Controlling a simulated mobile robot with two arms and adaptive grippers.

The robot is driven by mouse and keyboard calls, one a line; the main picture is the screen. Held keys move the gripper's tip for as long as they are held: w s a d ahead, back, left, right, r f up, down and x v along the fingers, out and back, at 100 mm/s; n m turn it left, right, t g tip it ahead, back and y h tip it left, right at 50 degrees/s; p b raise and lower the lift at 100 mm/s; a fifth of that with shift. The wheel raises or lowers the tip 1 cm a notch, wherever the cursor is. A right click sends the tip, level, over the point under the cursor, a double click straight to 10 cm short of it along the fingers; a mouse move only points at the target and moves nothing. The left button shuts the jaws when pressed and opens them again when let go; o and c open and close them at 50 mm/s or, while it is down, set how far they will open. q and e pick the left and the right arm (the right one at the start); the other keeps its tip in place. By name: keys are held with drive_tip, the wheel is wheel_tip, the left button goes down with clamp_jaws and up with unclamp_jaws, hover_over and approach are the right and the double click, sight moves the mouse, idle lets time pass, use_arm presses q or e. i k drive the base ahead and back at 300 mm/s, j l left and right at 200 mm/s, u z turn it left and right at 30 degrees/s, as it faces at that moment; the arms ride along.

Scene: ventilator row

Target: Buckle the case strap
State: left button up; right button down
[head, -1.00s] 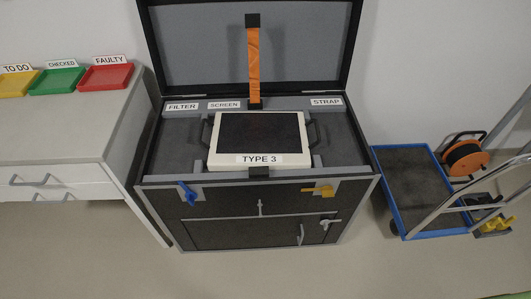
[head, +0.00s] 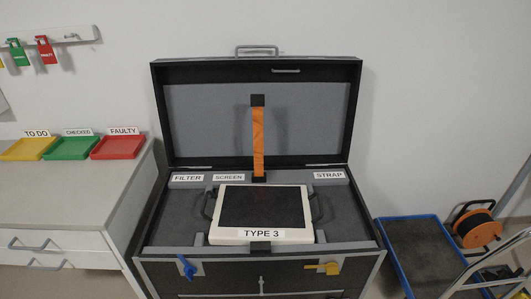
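In the head view the orange strap (head: 258,138) hangs against the inside of the raised case lid (head: 210,115). Its upper end has a black piece (head: 257,100), and its lower end meets a black piece at the back edge of the case. A white-framed screen unit (head: 230,236) labelled TYPE 3 lies in the open case. A black buckle piece (head: 260,247) sits at the case's front edge, below the TYPE 3 label. The strap does not cross the screen. Neither of my grippers shows in this view.
Yellow (head: 28,149), green (head: 72,148) and red (head: 118,147) trays stand on the left counter (head: 60,195). A blue-edged trolley (head: 398,262) and an orange cable reel (head: 477,230) are at the right. Blue (head: 187,266) and yellow (head: 331,268) parts are on the case front.

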sight(257, 101)
drive_tip(key=i+u, duration=0.2)
drive_tip(key=u, duration=0.25)
drive_tip(key=i+j+u, duration=0.1)
drive_tip(key=u, duration=0.35)
drive_tip(key=i+l+u, duration=0.1)
drive_tip(key=i+u, duration=0.15)
drive_tip(key=u, duration=0.2)
